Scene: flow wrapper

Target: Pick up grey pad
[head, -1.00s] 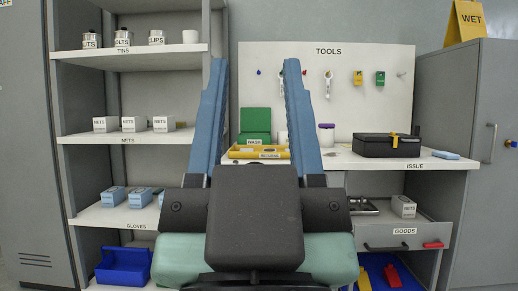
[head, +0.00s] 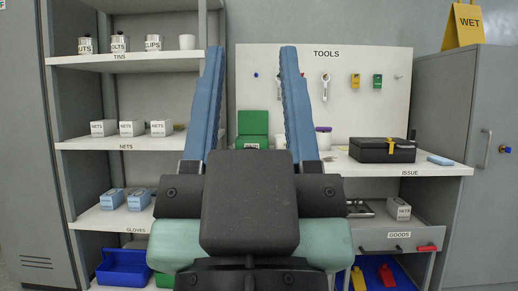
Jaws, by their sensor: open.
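My gripper (head: 252,55) is in the middle of the head view, its two long blue fingers pointing up and well apart. It is open, with nothing between the fingers. I cannot make out a grey pad for certain. The yellow tray seen earlier on the bench is now hidden behind my dark wrist, so its contents do not show. A flat blue block (head: 440,160) lies at the right end of the bench.
A bench (head: 445,170) holds a black case (head: 382,150) and a green box (head: 252,123). A shelf unit (head: 95,144) with tins, nets and glove boxes stands left. A blue bin (head: 123,268) is low left. A grey cabinet (head: 480,110) stands right.

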